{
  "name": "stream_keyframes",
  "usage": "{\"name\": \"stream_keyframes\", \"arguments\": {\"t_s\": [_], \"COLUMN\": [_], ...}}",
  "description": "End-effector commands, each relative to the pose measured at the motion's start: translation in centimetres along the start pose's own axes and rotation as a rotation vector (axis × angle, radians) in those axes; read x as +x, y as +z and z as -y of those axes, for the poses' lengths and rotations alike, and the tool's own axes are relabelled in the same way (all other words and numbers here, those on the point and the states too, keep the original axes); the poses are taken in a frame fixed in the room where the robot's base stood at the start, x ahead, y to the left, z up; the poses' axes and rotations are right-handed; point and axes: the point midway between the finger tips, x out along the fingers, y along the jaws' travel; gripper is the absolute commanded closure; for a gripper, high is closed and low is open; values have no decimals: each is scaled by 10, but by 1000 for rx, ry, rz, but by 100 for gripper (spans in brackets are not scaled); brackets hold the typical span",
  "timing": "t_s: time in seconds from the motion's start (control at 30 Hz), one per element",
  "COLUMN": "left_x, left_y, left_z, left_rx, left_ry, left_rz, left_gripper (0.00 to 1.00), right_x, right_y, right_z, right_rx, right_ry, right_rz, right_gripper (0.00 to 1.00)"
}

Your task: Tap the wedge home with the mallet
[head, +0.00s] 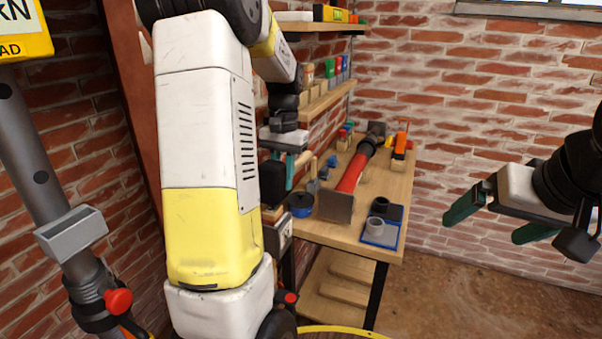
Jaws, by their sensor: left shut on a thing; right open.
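My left gripper (291,156), at the end of the white and yellow arm, is over the left edge of the workbench. It is shut on what looks like the mallet, with a black block-like head (274,175) beside the green fingers. The arm and fingers hide part of it, and I cannot make out its handle for sure. My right gripper (492,224) is open and empty at the right, its green fingers wide apart, away from the bench. I cannot clearly identify the wedge in this view.
A grey prop (37,165) with a yellow sign stands at the left. The workbench (398,185) bears a red prop (353,173), a blue tray (381,232), a blue round container (300,204) and an orange tool (401,137). Shelves (326,99) hang above. Floor at right is clear.

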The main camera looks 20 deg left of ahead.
Motion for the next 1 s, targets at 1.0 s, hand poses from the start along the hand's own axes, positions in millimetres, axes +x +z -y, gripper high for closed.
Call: {"name": "stream_keyframes", "arguments": {"t_s": [1.0], "left_x": [2], "left_y": [0], "left_z": [0], "left_rx": [0], "left_ry": [0], "left_rz": [0], "left_gripper": [100], "right_x": [0], "right_y": [0], "right_z": [0], "right_rx": [0], "right_ry": [0], "right_rz": [0], "right_gripper": [6]}}
